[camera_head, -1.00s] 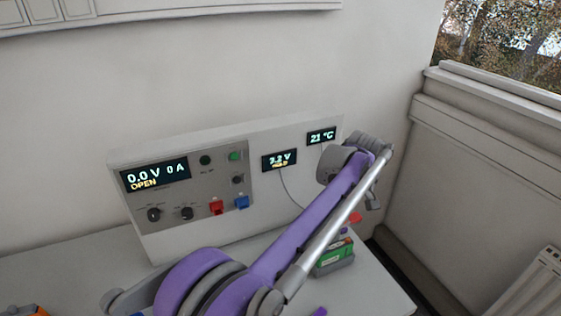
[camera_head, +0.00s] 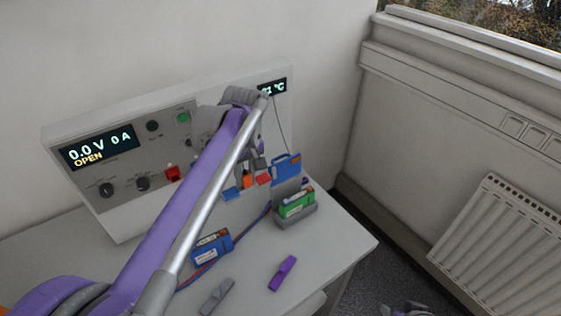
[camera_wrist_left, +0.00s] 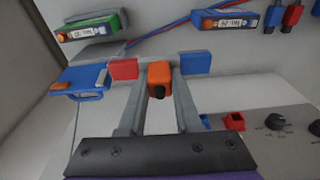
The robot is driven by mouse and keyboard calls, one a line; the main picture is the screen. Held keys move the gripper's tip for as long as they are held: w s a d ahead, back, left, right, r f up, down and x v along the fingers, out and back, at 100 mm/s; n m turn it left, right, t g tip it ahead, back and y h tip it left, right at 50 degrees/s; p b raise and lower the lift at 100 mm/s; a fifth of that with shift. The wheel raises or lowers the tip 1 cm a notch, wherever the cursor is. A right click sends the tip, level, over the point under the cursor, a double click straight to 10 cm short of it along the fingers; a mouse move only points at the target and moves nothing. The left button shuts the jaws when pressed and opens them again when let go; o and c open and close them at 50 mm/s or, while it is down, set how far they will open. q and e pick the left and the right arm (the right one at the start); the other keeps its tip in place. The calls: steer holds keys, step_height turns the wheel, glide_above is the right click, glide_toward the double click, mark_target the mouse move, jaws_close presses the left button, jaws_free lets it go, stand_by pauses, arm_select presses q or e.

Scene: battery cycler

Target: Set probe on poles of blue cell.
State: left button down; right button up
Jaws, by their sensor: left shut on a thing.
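The blue cell (camera_head: 212,246), blue with an orange and white top, lies on the table. It also shows at the top of the left wrist view (camera_wrist_left: 228,20). My left gripper (camera_wrist_left: 158,95) is shut on the probe, which has an orange handle (camera_wrist_left: 158,78) with a dark end and one red and one blue block (camera_wrist_left: 123,68) to either side. In the head view the probe (camera_head: 248,181) hangs above the table, behind and to the right of the blue cell and apart from it. My left forearm hides part of the gripper there.
A green cell (camera_head: 297,207) sits in a grey holder at right. A blue handled piece (camera_head: 285,167) stands behind it. Purple (camera_head: 283,272) and grey (camera_head: 217,296) clips lie in front. Red and blue leads run beside the blue cell. The cycler panel (camera_head: 120,185) stands behind.

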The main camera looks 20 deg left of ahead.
arm_select(q)
steer(key=s+a+f+b, duration=0.1)
steer(key=s+a+f, duration=0.1)
steer(key=s+a, duration=0.8)
steer(key=shift+s+d+f+b, duration=0.35)
steer(key=shift+f+b, duration=0.2)
steer(key=shift+f, duration=0.25)
steer(key=shift+s+d+f+b, duration=0.35)
steer(key=shift+f+b, duration=0.15)
steer(key=shift+f, duration=0.35)
steer(key=shift+s+d+f+b, duration=0.3)
steer(key=shift+f+b, duration=0.25)
steer(key=shift+f, duration=0.35)
arm_select(e)
steer(key=s+f, duration=0.3)
steer(key=f, duration=0.3)
steer(key=shift+f+g, duration=0.3)
steer(key=shift+f, duration=0.05)
arm_select(q)
steer(key=shift+w, duration=0.1)
arm_select(e)
steer(key=shift+r, duration=0.2)
arm_select(q)
steer(key=shift+f+b, duration=0.3)
steer(key=shift+f, duration=0.4)
arm_select(e)
steer(key=shift+s+f, duration=0.1)
steer(key=shift+f, duration=0.4)
arm_select(q)
steer(key=shift+r, duration=0.1)
